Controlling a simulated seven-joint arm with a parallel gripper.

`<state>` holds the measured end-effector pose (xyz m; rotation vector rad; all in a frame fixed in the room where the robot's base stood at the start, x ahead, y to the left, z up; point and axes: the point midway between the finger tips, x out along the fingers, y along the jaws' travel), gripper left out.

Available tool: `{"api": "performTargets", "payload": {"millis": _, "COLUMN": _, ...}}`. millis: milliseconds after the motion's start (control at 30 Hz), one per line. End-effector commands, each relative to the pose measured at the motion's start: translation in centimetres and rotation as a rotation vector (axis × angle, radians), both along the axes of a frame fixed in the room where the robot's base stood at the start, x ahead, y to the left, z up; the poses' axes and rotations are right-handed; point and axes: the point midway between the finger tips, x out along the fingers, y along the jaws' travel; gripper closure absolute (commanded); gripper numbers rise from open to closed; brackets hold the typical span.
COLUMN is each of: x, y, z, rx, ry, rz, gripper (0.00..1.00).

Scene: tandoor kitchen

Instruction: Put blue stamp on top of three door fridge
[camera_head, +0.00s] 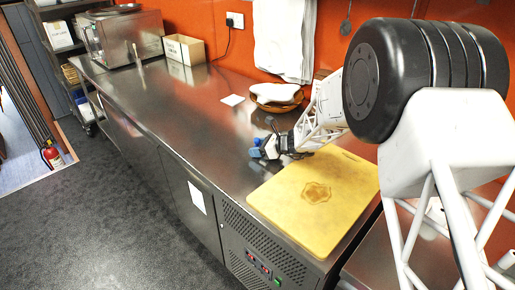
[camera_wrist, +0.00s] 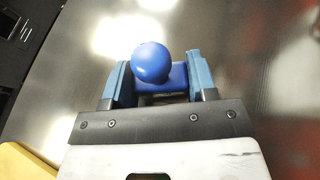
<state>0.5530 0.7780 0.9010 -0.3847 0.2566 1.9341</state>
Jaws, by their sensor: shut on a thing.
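The blue stamp (camera_wrist: 151,63) has a round knob and a block base, and sits between the two blue finger pads of my gripper (camera_wrist: 159,84) in the wrist view. In the head view, my gripper (camera_head: 262,150) is low over the steel counter of the three door fridge (camera_head: 190,130), just left of the yellow cutting board. The stamp shows there as a small blue patch (camera_head: 256,142) at the fingertips. My gripper is shut on the stamp. I cannot tell whether the stamp touches the counter top.
A yellow cutting board (camera_head: 270,205) lies at the near end of the counter. A wooden bowl with cloth (camera_head: 276,94) and a white square (camera_head: 232,100) lie behind my gripper. A microwave (camera_head: 125,38) and cardboard box (camera_head: 184,49) stand at the far end. The counter's middle is clear.

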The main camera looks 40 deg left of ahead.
Motion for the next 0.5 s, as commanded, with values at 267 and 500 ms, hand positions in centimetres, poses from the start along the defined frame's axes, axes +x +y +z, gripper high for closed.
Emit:
{"api": "performTargets", "payload": {"millis": 267, "x": -0.01, "y": 0.0, "z": -0.18, "rx": 0.0, "ry": 0.0, "rz": 0.0, "gripper": 0.22}}
{"api": "performTargets", "payload": {"millis": 500, "x": -0.01, "y": -0.01, "z": -0.17, "rx": 0.0, "ry": 0.0, "rz": 0.0, "gripper": 0.22}}
